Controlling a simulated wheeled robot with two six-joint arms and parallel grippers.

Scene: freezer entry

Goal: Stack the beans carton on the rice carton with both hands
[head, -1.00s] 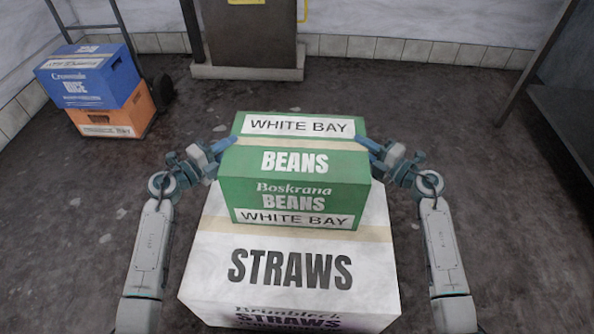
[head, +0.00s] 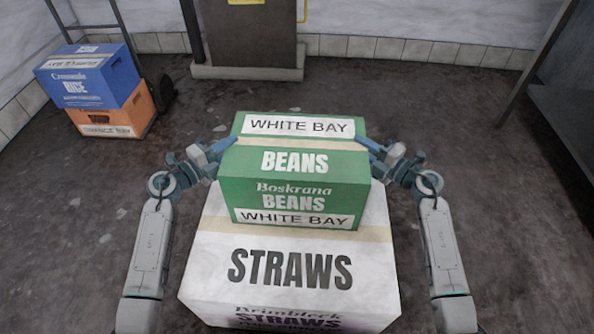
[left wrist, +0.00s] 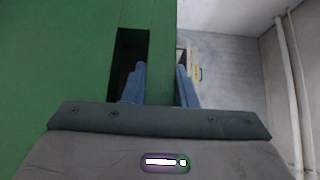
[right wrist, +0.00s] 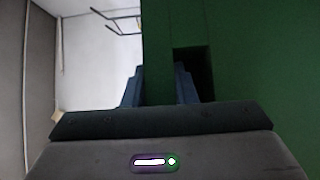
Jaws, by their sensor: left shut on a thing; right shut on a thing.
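The green beans carton (head: 300,190) sits on top of the white straws carton (head: 290,265), upright, in the middle of the head view. My left gripper (head: 225,146) is shut on its left side wall; in the left wrist view one finger of the left gripper (left wrist: 158,88) goes into the dark hand slot and the other lies outside. My right gripper (head: 371,145) is shut on its right side wall, one finger in the slot, as the right wrist view of the right gripper (right wrist: 158,88) shows. The blue rice carton (head: 88,85) stands on an orange carton (head: 118,116) at the far left.
The blue and orange cartons stand on a hand truck (head: 122,30) by the left wall. A metal table or shelf (head: 570,115) is at the right. The floor between is open.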

